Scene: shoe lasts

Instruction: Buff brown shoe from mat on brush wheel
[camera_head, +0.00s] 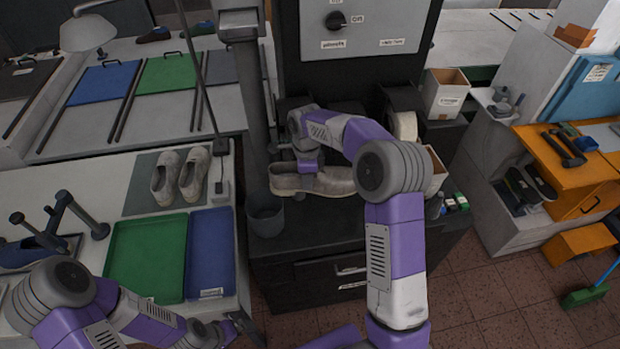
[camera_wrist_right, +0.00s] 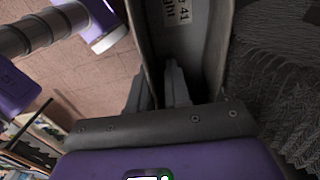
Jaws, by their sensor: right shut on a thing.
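A greyish-beige shoe (camera_head: 325,182) is held level in front of the dark machine, its open end to the left. My right gripper (camera_head: 308,168) is shut on it at the opening edge. In the wrist view the gripper fingers (camera_wrist_right: 160,88) grip the shoe (camera_wrist_right: 182,50), which has a size label inside. Dark bristles of the brush wheel (camera_wrist_right: 275,85) are close beside the shoe there; I cannot tell whether they touch. My left gripper (camera_head: 240,328) is low at the left bench's front edge; its jaw state is unclear. A grey mat (camera_head: 140,207) bears two beige shoes (camera_head: 180,175).
A pale wheel (camera_head: 404,126) is on the machine's right side. A dark cup (camera_head: 265,215) stands at its left front. A green tray (camera_head: 147,255) and blue tray (camera_head: 209,250) lie on the left bench. A lamp arm (camera_head: 203,80) rises behind. Open boxes (camera_head: 445,95) stand at the right.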

